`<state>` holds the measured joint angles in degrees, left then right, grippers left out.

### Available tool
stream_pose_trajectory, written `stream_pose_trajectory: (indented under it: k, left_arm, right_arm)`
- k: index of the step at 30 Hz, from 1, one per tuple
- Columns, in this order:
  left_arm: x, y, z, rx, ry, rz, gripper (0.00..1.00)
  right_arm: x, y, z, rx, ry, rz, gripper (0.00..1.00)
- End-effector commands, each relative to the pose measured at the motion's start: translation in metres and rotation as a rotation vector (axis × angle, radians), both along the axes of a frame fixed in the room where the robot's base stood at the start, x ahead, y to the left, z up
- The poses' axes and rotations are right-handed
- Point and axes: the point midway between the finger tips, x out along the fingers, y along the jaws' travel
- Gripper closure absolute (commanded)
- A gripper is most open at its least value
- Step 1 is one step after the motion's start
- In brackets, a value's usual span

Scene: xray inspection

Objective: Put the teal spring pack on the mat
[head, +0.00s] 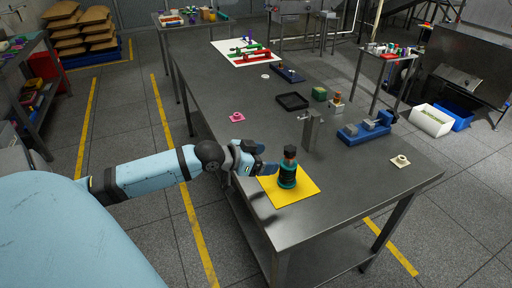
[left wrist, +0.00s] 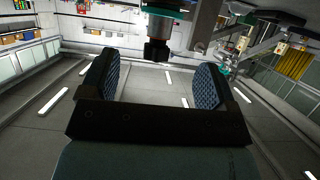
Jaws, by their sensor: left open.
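The teal spring pack (head: 287,178) stands upright on the yellow mat (head: 292,197) near the front edge of the steel table. My left gripper (head: 264,160) is open and empty, just left of the pack's upper part. In the left wrist view, the two fingers (left wrist: 155,82) are spread wide, and the pack (left wrist: 158,48) appears inverted at the top edge, beyond them and partly cut off. No contact between fingers and pack shows. My right gripper is not in view.
A grey metal bracket (head: 311,131) stands behind the mat, with a blue fixture (head: 366,131) to its right. A pink part (head: 237,117), a black tray (head: 292,101) and a pale part (head: 400,161) lie on the table (head: 362,187). The table right of the mat is clear.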

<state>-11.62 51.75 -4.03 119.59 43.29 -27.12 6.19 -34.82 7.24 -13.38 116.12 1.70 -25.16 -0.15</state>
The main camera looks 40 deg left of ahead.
Motion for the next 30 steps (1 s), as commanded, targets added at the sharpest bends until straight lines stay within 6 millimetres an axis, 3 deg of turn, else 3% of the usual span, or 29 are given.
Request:
stream_pose_trajectory:
  k: [9, 30]
  left_arm:
    - [-0.023, 0.010, 0.010, 0.000, 0.000, 0.000, 0.18]
    - [-0.025, 0.010, 0.011, -0.001, -0.001, 0.000, 0.18]
  right_arm:
    - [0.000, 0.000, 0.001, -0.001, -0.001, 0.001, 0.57]
    - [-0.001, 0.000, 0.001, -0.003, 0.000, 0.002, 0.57]
